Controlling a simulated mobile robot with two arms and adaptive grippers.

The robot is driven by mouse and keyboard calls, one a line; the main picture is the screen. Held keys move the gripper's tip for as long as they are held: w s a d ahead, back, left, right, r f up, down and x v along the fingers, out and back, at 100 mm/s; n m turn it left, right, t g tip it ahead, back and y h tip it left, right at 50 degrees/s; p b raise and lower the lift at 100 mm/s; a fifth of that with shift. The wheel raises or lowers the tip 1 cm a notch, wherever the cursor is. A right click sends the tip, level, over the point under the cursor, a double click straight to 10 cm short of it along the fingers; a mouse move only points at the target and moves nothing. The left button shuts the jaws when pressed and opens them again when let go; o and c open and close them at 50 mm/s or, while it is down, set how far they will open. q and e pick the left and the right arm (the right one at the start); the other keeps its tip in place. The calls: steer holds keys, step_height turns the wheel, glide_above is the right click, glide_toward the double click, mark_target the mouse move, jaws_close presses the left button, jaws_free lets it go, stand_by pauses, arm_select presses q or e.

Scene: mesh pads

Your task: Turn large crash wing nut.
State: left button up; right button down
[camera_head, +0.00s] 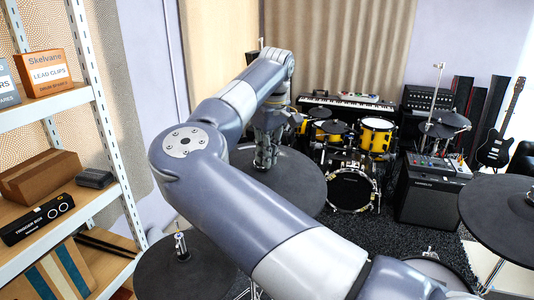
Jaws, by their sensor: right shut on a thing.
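My right arm reaches in from the bottom right and bends toward the middle of the view. My right gripper (264,163) points down at the centre of the large dark crash cymbal (300,187). It is shut at the top of the cymbal's stand, where the wing nut sits. The wing nut itself is hidden by the fingers, so its angle cannot be told. My arm covers the near left part of the cymbal. My left gripper is not in view.
A smaller dark cymbal (205,278) with its own stand top (181,246) is at lower left. Another dark cymbal (490,218) is at right. A shelf unit (125,195) with boxes stands at left. A yellow drum kit (376,136) and an amplifier (428,198) stand behind.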

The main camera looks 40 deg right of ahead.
steer(key=m, duration=0.4)
steer(key=shift+w+a+r, duration=0.1)
steer(key=shift+a+r, duration=0.05)
steer(key=shift+a, duration=0.05)
steer(key=shift+w+a+m+h, duration=0.15)
steer(key=shift+m+h, duration=0.15)
steer(key=shift+m, duration=1.8)
steer(key=c, duration=1.9)
jaws_free()
steer(key=shift+o, duration=0.9)
step_height(320, 180, up, 12)
steer(key=s+a, duration=0.1)
steer(key=s, duration=0.1)
steer(key=shift+a+f, duration=0.1)
steer(key=shift+f, duration=0.1)
